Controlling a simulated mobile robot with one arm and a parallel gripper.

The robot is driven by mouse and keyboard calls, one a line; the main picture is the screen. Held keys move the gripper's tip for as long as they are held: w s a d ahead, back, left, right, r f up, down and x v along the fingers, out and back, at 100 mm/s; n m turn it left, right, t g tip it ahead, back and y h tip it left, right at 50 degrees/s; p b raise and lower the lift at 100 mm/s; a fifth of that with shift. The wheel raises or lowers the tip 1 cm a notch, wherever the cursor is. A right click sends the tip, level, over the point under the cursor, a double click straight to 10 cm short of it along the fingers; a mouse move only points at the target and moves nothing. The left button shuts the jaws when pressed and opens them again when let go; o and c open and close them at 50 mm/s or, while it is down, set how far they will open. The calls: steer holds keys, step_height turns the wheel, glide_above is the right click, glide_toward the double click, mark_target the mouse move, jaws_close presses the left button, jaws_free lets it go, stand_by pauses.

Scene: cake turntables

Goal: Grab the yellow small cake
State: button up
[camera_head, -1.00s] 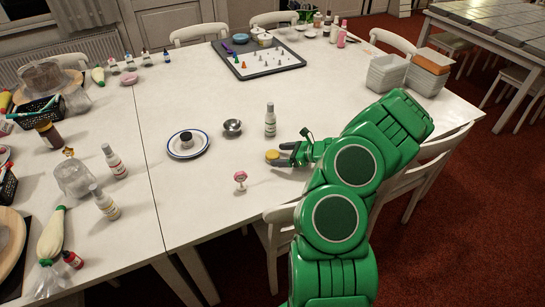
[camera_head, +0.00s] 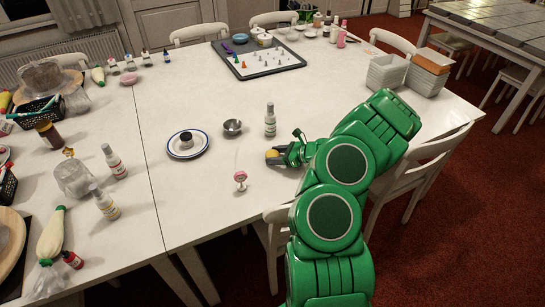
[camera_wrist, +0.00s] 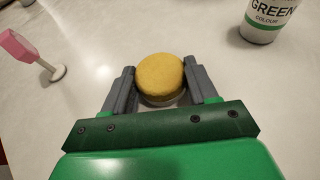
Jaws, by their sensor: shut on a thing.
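The yellow small cake (camera_wrist: 160,76) is round with a smooth domed top. In the wrist view it sits between the two grey fingers of my gripper (camera_wrist: 158,84), which are shut on its sides. In the head view my gripper (camera_head: 277,157) is low over the white table, and only a little of the yellow cake (camera_head: 271,153) shows at its fingertips. I cannot tell whether the cake still touches the table.
A white bottle (camera_head: 270,120) with a green label stands just behind my gripper. A pink-topped stand (camera_head: 240,178) is to the front left. A metal bowl (camera_head: 232,127) and a plate (camera_head: 205,150) with a small dark-topped item are further left.

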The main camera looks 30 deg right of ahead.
mark_target(276, 154)
steer(key=shift+r, duration=0.1)
steer(key=shift+r, duration=0.5)
step_height(276, 154, up, 2)
steer(key=shift+r, duration=0.1)
steer(key=s+a+r, duration=0.4)
steer(key=s+r, duration=0.5)
steer(key=s, duration=0.4)
steer(key=shift+s+a+r, duration=0.15)
steer(key=shift+r, duration=0.2)
